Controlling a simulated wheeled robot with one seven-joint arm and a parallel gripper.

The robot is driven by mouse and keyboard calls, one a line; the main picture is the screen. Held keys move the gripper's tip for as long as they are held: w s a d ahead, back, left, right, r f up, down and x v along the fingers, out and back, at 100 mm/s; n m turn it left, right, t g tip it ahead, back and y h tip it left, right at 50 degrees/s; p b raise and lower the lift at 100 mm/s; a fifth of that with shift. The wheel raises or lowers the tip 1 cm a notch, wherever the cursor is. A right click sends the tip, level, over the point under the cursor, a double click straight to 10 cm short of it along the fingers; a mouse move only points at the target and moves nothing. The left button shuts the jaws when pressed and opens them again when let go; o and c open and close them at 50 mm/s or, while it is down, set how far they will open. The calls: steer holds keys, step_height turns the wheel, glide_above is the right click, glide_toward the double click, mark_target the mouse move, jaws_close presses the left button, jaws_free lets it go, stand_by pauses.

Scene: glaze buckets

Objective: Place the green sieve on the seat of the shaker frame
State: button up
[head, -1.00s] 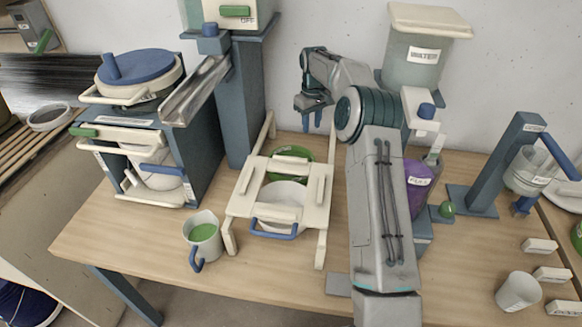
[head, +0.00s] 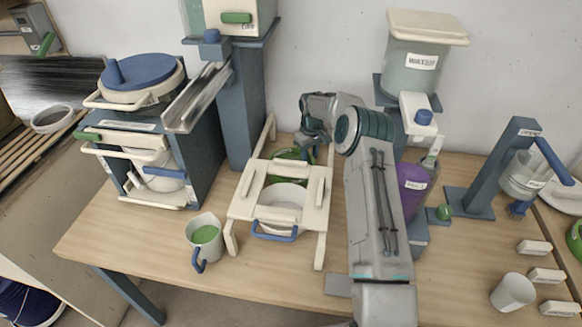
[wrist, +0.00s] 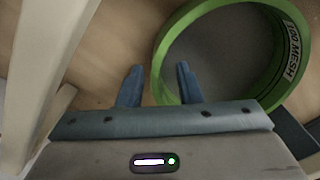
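The green sieve (head: 287,154), a round ring marked 100 MESH, is at the back of the cream shaker frame (head: 321,205), partly hidden by the frame's bar and my arm. In the wrist view the sieve (wrist: 162,72) fills the upper right. My gripper (wrist: 158,76) is open, its blue fingers either side of the sieve's near-left wall, the right one over the inside. I cannot tell whether they touch it. In the head view my gripper (head: 312,143) is low behind the frame. A cream part of the frame (wrist: 45,60) is left in the wrist view.
A white bowl (head: 283,194) sits within the frame. A jug of green glaze (head: 204,236) stands left of it. A blue post with a chute (head: 196,98) rises behind left; a purple container (head: 412,185) stands right of my arm. The front table is mostly clear.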

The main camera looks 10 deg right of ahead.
steer(key=shift+f, duration=0.85)
jaws_close()
steer(key=shift+r, duration=0.15)
